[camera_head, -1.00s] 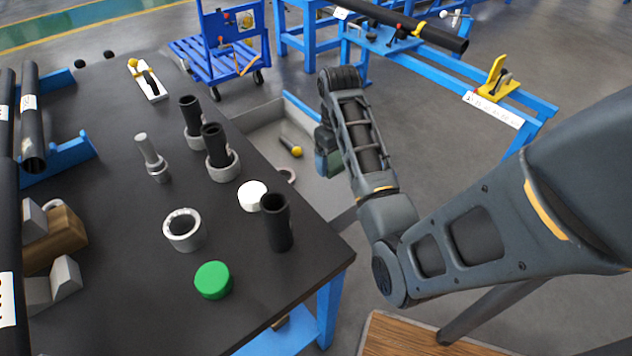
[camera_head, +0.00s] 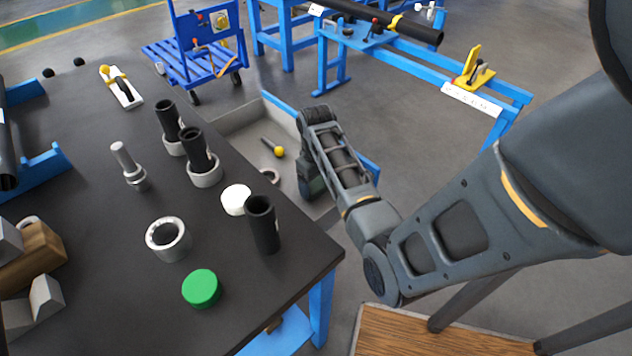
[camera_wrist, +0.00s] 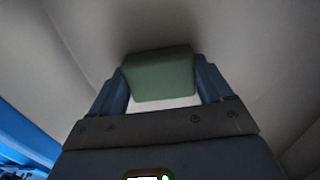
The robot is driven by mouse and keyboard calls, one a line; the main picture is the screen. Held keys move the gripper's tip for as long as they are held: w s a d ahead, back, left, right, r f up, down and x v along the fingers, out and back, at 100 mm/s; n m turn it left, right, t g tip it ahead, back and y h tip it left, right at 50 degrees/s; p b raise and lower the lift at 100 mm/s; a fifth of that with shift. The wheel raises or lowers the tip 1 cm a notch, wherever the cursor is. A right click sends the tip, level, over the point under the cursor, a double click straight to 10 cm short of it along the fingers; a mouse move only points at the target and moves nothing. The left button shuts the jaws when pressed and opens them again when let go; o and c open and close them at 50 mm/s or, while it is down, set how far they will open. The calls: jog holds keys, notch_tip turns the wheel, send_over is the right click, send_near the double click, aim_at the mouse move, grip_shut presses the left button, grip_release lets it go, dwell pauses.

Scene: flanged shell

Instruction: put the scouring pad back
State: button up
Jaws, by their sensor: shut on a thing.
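The scouring pad (camera_wrist: 160,75) is a grey-green block. In the wrist view it sits between the two blue fingers of my gripper (camera_wrist: 162,92), which is shut on it. Pale grey surfaces surround it there. In the head view my gripper (camera_head: 311,188) points down over the right part of the grey bin (camera_head: 235,118) beside the table. The pad cannot be made out clearly in the head view, and whether it touches the bin floor cannot be told.
The bin holds a yellow-ended tool (camera_head: 278,151) and a ring (camera_head: 270,175). The dark table (camera_head: 110,220) at left carries black tubes in grey collars, a white lid (camera_head: 236,199), a green lid (camera_head: 201,288) and a standing black tube (camera_head: 263,226) near the bin.

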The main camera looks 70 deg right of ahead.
aim_at(316, 183)
jog(key=o, duration=0.8)
jog(key=shift+f, duration=0.1)
jog(key=shift+o, duration=0.2)
notch_tip(316, 183, up, 12)
